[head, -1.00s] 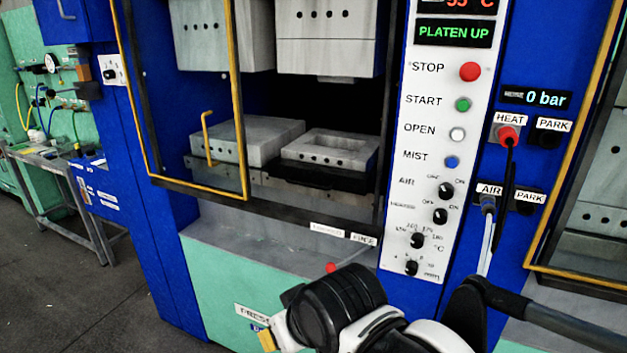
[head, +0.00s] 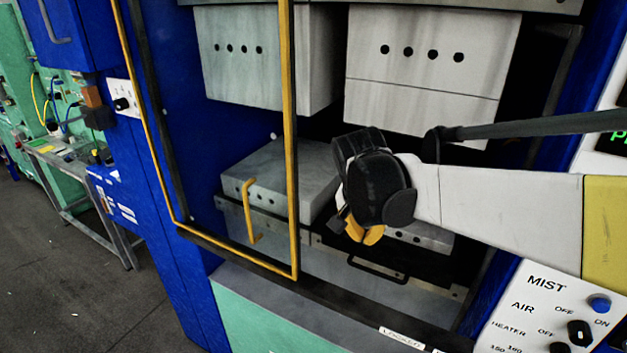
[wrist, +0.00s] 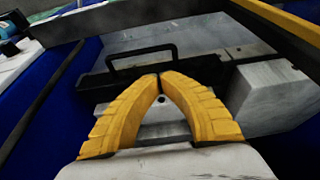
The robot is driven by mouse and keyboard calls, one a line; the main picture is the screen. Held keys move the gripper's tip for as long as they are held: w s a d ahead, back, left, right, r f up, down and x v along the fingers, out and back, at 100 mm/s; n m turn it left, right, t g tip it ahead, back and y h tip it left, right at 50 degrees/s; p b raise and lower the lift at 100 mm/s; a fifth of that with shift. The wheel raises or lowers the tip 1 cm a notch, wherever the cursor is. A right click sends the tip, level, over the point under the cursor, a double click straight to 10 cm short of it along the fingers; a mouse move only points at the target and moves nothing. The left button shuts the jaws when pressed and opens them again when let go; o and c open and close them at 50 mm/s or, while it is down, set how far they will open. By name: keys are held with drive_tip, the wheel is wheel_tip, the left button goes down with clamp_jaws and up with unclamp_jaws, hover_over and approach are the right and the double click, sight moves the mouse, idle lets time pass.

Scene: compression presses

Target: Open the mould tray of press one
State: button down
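The mould tray of the press shows in the head view as a dark plate with a black bar handle (head: 377,270) at its front. A grey mould block (head: 432,238) with holes sits on it, mostly hidden behind my gripper (head: 364,236). In the wrist view, the black handle (wrist: 143,56) lies just beyond my fingertips, slightly left, with the grey metal front behind it. My yellow gripper fingers (wrist: 160,76) meet at their tips with nothing seen between them. The fingertips appear apart from the handle, though the exact gap is unclear.
The yellow-edged guard door (head: 289,150) stands left of my gripper, with a yellow handle (head: 250,210). Upper platen blocks (head: 430,75) hang above my arm. The control panel (head: 545,310) is at lower right. A second grey block (head: 285,170) sits left of the tray.

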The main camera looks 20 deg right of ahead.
drive_tip(key=shift+w+d+f, duration=0.15)
drive_tip(key=shift+w+d, duration=0.1)
drive_tip(key=shift+w, duration=0.05)
drive_tip(key=shift+s+d+f+b, duration=0.1)
drive_tip(key=shift+s+f+b, duration=0.15)
drive_tip(key=shift+f, duration=0.3)
drive_tip(key=shift+s+d+f+b, duration=0.1)
drive_tip(key=shift+s+f+b, duration=0.15)
drive_tip(key=shift+f, duration=0.3)
drive_tip(key=b+x, duration=0.1)
drive_tip(key=x, duration=0.6)
drive_tip(key=shift+w, duration=0.2)
drive_tip(key=shift+s, duration=0.1)
